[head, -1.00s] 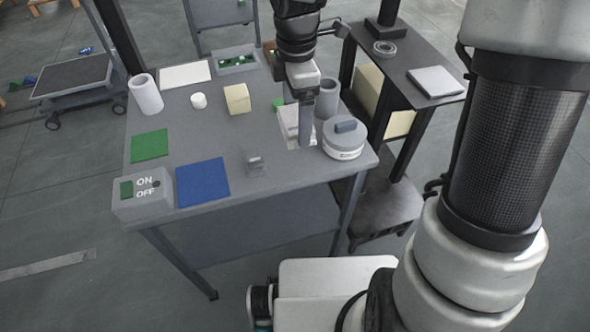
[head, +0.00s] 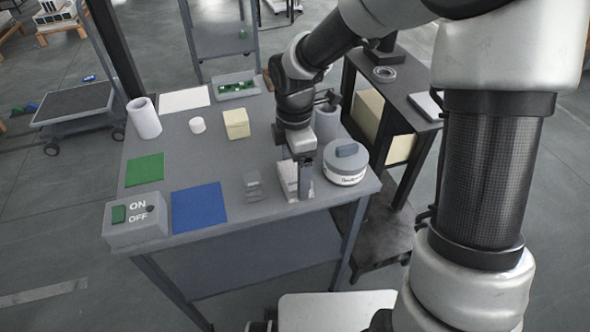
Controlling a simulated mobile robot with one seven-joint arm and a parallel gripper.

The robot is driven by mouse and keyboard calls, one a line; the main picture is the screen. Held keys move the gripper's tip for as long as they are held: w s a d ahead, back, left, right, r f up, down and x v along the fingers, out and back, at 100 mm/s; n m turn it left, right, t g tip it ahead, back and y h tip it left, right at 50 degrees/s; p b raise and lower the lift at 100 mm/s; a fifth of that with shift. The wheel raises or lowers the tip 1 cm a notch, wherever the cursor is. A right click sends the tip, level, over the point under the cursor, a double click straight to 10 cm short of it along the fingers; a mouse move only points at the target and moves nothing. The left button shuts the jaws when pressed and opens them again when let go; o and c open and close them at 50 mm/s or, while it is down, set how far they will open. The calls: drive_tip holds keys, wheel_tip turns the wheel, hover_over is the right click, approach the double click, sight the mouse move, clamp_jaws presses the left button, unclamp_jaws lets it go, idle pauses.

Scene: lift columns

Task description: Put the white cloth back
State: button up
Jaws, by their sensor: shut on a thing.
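My gripper (head: 304,188) points down over the front right part of the grey table and is shut on a whitish thing (head: 287,180). This looks like the white cloth; the fingers hide part of it. It is low, close to the tabletop, and I cannot tell whether it touches. A flat white square (head: 184,99) lies at the table's back left.
On the grey table (head: 215,157) are a blue square (head: 199,207), a green square (head: 145,169), an ON/OFF box (head: 135,220), a small clear-grey block (head: 253,187), a round lidded tin (head: 345,165), a yellowish box (head: 236,123) and a white cylinder (head: 144,118).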

sight(295, 174)
drive_tip(key=shift+f, duration=0.1)
drive_tip(key=o, duration=0.8)
drive_tip(key=shift+o, duration=0.2)
wheel_tip(295, 174, up, 12)
drive_tip(key=p, duration=0.3)
